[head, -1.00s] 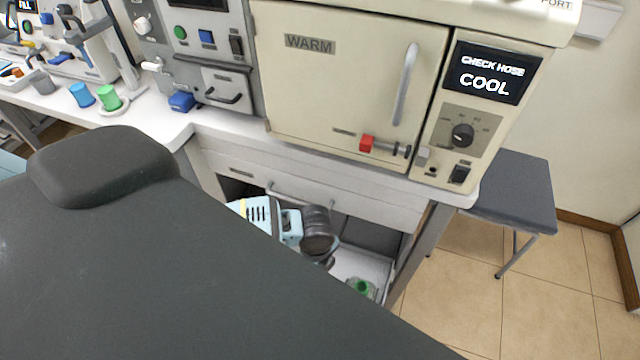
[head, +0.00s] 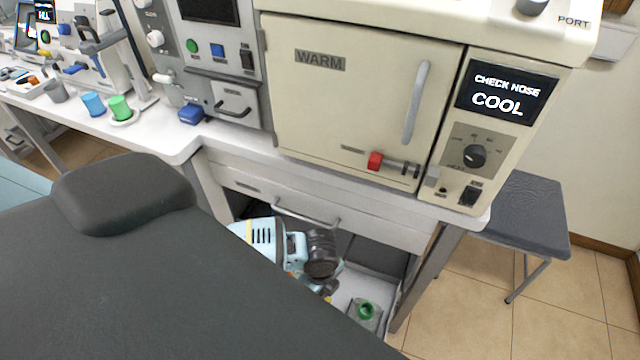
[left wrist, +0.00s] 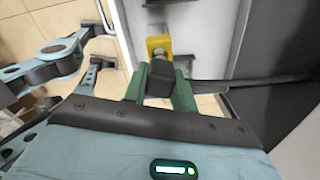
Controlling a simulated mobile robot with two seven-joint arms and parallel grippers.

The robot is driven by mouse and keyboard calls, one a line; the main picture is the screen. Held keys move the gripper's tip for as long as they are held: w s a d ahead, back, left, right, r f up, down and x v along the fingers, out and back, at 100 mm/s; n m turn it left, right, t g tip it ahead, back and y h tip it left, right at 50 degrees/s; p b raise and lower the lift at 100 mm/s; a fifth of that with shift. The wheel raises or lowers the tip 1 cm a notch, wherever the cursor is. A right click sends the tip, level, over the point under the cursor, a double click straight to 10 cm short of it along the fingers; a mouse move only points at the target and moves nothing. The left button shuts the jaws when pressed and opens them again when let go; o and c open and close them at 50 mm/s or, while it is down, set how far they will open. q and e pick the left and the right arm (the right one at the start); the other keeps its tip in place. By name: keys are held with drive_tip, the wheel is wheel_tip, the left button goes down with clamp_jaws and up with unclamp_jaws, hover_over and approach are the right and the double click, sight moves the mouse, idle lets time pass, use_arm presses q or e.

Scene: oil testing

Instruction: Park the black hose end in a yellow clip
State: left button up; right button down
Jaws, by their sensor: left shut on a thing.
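My left gripper (left wrist: 160,88) shows in the left wrist view, its green fingers shut on the black hose end (left wrist: 159,76). The black hose (left wrist: 235,83) runs off to the right from between the fingers. A yellow clip (left wrist: 158,46) is just beyond the fingertips, close above the hose end in the picture. I cannot tell whether the hose end touches the clip. In the head view, my dark arm link hides the lower left, and neither the hose end nor the clip can be made out. My right gripper is not in view.
The oven (head: 350,110) labelled WARM stands on the white bench, its screen (head: 503,91) reading "CHECK HOSE COOL". A grey stool (head: 518,222) is at the right.

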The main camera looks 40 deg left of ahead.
use_arm(q)
drive_tip(key=shift+f, duration=0.1)
idle(0.4)
drive_tip(key=shift+f, duration=0.2)
drive_tip(key=shift+f, duration=0.6)
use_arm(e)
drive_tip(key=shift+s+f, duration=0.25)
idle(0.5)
use_arm(q)
drive_tip(key=shift+f+b, duration=0.45)
drive_tip(key=shift+f, duration=0.45)
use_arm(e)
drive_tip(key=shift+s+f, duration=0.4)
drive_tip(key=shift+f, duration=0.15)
use_arm(q)
drive_tip(key=o, duration=1)
drive_tip(key=shift+r, duration=0.1)
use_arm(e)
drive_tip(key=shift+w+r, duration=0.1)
